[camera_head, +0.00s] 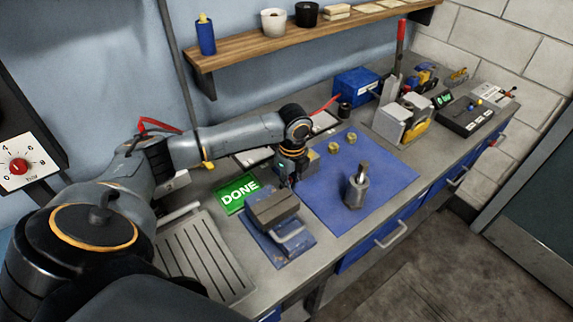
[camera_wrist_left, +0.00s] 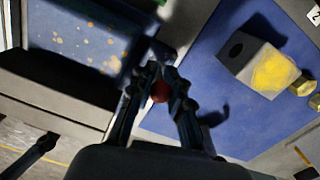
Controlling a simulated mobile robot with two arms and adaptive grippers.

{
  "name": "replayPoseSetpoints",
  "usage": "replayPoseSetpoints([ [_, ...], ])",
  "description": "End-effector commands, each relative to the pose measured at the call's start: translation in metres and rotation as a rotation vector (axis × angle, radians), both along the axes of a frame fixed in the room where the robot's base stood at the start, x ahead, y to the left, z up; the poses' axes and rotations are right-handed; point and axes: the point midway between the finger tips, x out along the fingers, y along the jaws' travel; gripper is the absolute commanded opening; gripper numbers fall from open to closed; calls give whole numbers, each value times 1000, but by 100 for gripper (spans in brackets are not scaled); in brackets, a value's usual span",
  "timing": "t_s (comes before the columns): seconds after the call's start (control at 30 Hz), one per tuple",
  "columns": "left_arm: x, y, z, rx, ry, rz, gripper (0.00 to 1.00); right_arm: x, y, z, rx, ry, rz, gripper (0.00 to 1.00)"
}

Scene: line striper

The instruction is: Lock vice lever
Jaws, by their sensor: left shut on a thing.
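The vice (camera_head: 272,208) stands near the front of the bench, with grey jaws on a blue base. A pale curved handle (camera_head: 290,236) shows on its front side. In the left wrist view a red ball knob (camera_wrist_left: 160,92), apparently the end of the vice lever, sits between the fingers of my left gripper (camera_wrist_left: 158,84). The gripper is shut on it. The lever's shaft is hidden. In the head view my left gripper (camera_head: 286,180) reaches down just behind the vice, and its fingertips are hard to see. My right gripper is not in view.
A blue mat (camera_head: 388,178) right of the vice holds a metal cylinder with a post (camera_head: 357,186) and brass pieces (camera_head: 334,147). A green DONE sign (camera_head: 238,192) lies left of the vice, near a slotted tray (camera_head: 205,255). Machines with a red lever (camera_head: 401,35) stand farther right.

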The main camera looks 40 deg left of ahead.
Motion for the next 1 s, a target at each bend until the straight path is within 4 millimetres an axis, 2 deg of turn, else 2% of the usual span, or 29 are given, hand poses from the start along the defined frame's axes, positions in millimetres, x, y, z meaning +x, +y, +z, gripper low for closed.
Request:
replayPoseSetpoints([
  [0.03,-1,-3,4,20,-5,-2,0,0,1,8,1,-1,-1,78],
  [0.1,-1,-4,2,41,-13,-2,0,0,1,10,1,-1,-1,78],
  [0.43,0,-3,0,52,-18,0,0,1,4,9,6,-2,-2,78],
  [0.47,0,-3,0,52,-18,0,20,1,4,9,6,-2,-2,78],
  [0.5,0,-3,0,51,-17,0,28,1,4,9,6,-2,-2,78],
  [0.83,0,-3,1,51,-17,0,29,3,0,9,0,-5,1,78],
  [1.0,1,-5,19,49,-21,-1,29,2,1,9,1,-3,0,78],
])
